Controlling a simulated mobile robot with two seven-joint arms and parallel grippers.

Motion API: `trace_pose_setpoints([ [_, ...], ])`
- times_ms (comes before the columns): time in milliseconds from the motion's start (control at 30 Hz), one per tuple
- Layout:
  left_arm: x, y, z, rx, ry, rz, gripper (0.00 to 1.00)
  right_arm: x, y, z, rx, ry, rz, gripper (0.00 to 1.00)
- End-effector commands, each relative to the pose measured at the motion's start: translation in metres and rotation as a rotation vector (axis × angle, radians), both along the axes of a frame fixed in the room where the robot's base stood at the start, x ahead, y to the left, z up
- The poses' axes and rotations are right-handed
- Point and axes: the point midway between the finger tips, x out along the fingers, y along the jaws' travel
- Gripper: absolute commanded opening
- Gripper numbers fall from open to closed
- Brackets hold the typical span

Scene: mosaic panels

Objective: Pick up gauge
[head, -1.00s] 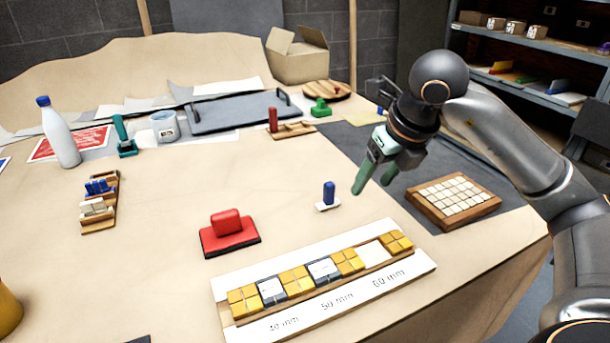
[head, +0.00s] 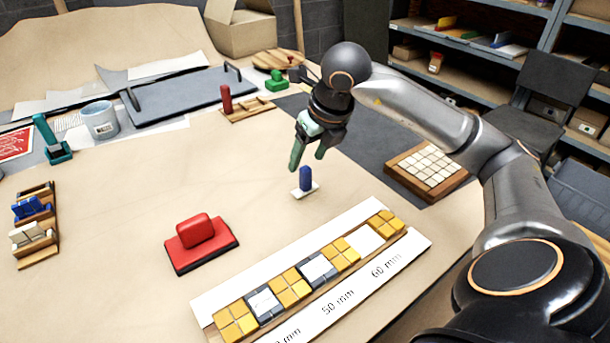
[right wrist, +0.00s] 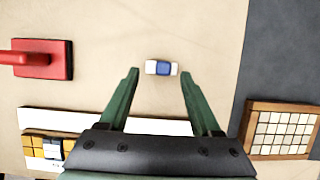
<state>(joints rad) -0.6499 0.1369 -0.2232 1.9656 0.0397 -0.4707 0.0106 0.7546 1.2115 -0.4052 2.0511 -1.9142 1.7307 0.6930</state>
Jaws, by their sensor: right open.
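The gauge (head: 305,181), as I take it, is a small blue upright block on a flat white base, standing on the bench. In the right wrist view the gauge (right wrist: 163,68) shows from above, blue in the middle with white ends. My right gripper (head: 307,160) has green fingers, spread open and empty, pointing down just above and behind the gauge in the head view. In the right wrist view the gauge lies between the lines of the two fingertips, near their level. No contact shows. My left gripper is not in view.
A red-handled block (head: 196,232) stands left of the gauge. A mosaic strip (head: 290,290) on a white marked board lies in front. A wooden tile tray (head: 428,172) is at right on a dark mat. The bench around the gauge is clear.

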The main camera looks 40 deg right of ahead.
Motion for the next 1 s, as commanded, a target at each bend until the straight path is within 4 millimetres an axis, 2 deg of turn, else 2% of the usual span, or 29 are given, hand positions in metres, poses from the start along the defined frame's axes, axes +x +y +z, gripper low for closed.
trace_pose_setpoints([
  [333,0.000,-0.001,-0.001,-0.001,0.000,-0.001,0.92,0.014,-0.007,-0.043,0.001,0.004,0.000,0.65],
  [667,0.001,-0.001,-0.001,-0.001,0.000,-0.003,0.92,0.017,-0.008,-0.049,0.000,0.001,0.000,0.65],
  [1000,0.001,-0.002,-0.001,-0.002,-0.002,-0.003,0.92,0.017,-0.008,-0.049,0.000,0.001,0.000,0.27],
])
